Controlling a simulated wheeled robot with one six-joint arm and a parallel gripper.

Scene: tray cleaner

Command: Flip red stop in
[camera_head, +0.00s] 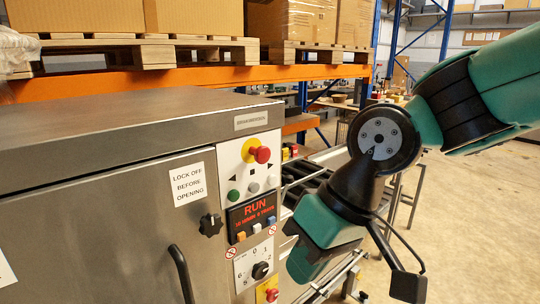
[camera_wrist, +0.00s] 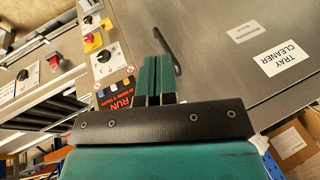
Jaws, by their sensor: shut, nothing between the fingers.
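A red mushroom-shaped stop button (camera_head: 262,154) on a yellow round base is at the top of the control panel. Lower down, a red part sits on a yellow plate (camera_head: 270,290), cut by the picture's bottom edge. In the wrist view a red part on yellow (camera_wrist: 92,41) shows beyond a black rotary switch (camera_wrist: 103,56), and another red knob (camera_wrist: 56,63) is at the left. I cannot tell which of these is the red stop. My gripper (camera_wrist: 158,78) is shut and empty, in front of the panel and apart from the red parts. The upper button is hidden in the wrist view.
The steel tray cleaner (camera_head: 100,210) has a door handle (camera_head: 181,272) and a black knob (camera_head: 210,225) near the panel. A display (camera_head: 252,212) reads RUN. A conveyor (camera_head: 305,180) runs behind my arm. Open floor (camera_head: 460,220) lies at the right.

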